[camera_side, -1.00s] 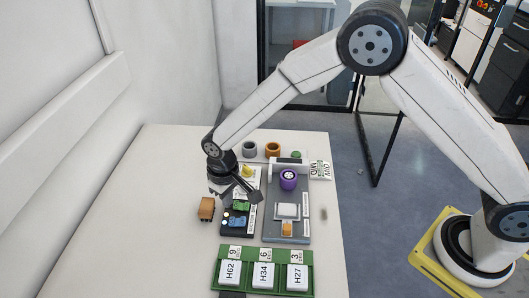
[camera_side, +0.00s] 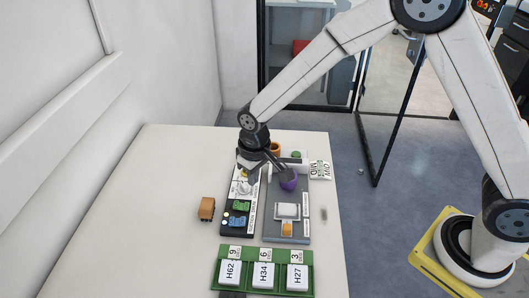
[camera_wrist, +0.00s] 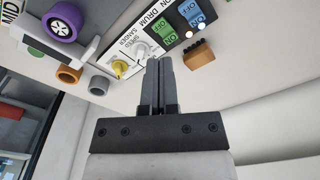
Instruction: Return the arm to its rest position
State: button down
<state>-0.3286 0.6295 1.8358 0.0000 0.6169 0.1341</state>
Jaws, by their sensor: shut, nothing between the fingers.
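The purple drum (camera_wrist: 63,22) shows at the upper left there. The drum sander's control panel (camera_side: 238,215) lies to the left of the drum, with green and blue switches and a yellow knob (camera_wrist: 120,68). The gripper does not visibly touch anything.
A brown block (camera_side: 206,208) sits left of the panel. A green tray (camera_side: 232,253) with white labelled blocks stands at the front. An orange ring (camera_side: 275,148) is at the back. The left of the table is clear, beside a white wall.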

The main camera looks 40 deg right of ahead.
jog(key=s+d+r+m+t, duration=0.1)
jog(key=s+d+r, duration=0.2)
jog(key=s+d, duration=0.4)
jog(key=s+d+r+m+t, duration=0.1)
jog(key=s+d+r, duration=0.2)
jog(key=s+d, duration=0.4)
jog(key=shift+s+d, duration=0.4)
jog(key=shift+s, duration=0.2)
